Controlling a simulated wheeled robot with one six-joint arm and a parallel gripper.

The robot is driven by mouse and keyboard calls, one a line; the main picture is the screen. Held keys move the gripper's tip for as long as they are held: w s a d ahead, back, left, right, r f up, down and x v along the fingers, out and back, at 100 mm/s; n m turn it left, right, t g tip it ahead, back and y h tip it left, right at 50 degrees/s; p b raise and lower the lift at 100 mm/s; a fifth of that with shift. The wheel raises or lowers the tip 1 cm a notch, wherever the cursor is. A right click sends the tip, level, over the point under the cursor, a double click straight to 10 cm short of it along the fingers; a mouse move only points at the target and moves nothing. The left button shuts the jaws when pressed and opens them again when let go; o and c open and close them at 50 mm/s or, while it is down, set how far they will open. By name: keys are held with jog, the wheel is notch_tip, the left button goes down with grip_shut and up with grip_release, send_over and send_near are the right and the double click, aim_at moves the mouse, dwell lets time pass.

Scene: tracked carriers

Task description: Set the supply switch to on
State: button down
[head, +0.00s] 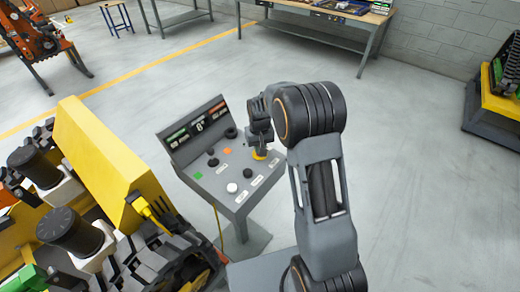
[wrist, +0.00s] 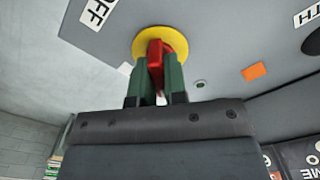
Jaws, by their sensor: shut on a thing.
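The supply switch is a red handle (wrist: 156,58) on a round yellow plate (wrist: 181,42), set in the grey console panel (wrist: 215,25). My gripper (wrist: 154,82) is shut on the red handle, with its green fingers on either side of it. In the head view my gripper (head: 259,148) reaches down to the right part of the console, over the yellow plate (head: 260,155); the handle is hidden there. A label reading OFF (wrist: 98,11) lies beside the plate in the wrist view. I cannot read an ON label in either view.
The sloped console (head: 215,178) carries a green square (head: 198,175), an orange square (head: 227,151), a white knob (head: 232,188) and several black knobs. A yellow tracked carrier (head: 110,170) stands close on the left. Workbenches stand at the back.

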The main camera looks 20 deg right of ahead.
jog(key=m+b, duration=0.1)
jog(key=m, duration=0.4)
jog(key=shift+m, duration=0.3)
jog(key=m+b, duration=0.1)
jog(key=m, duration=0.3)
jog(key=shift+m, duration=0.4)
jog(key=shift+r+m, duration=0.1)
jog(key=shift+m, duration=0.2)
jog(key=c, duration=1.2)
grip_release()
jog(key=shift+o, duration=0.2)
notch_tip(320, 180, up, 14)
jog(key=b, duration=0.1)
